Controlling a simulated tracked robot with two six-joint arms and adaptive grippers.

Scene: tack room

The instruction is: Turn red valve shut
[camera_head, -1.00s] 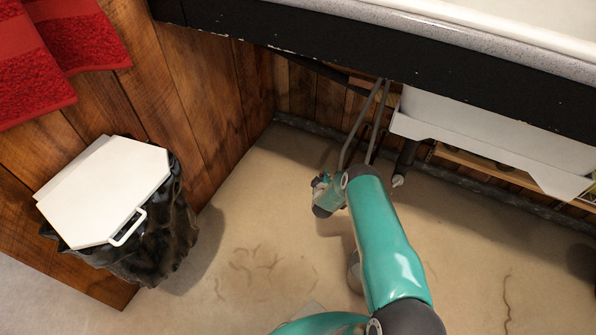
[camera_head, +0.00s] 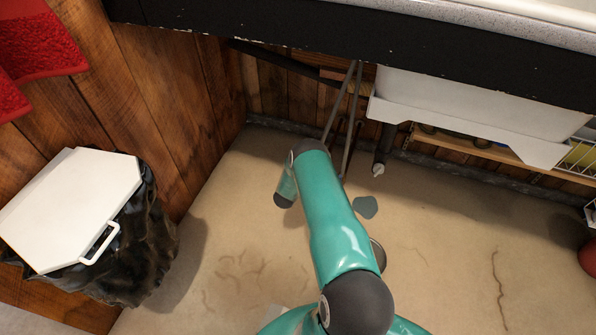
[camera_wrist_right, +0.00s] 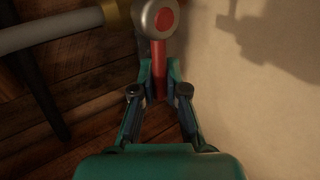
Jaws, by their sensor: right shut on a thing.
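In the right wrist view, the red valve shows as a red lever (camera_wrist_right: 159,58) below a round grey hub (camera_wrist_right: 157,18) with a red centre. My right gripper (camera_wrist_right: 159,75) is shut on the lever, one finger on each side of it. The hub stands clear beyond the fingertips. In the head view, a teal arm of mine reaches toward the space under the sink counter. The valve and the right gripper's fingers cannot be made out there. My left gripper is in neither current view.
A pale pipe (camera_wrist_right: 45,32) with a brass-coloured fitting (camera_wrist_right: 114,14) runs beside the valve. A black counter edge (camera_head: 300,38) overhangs the work area. A white-lidded bin (camera_head: 70,207) stands left by the wooden wall. The floor (camera_head: 440,280) at front right is clear.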

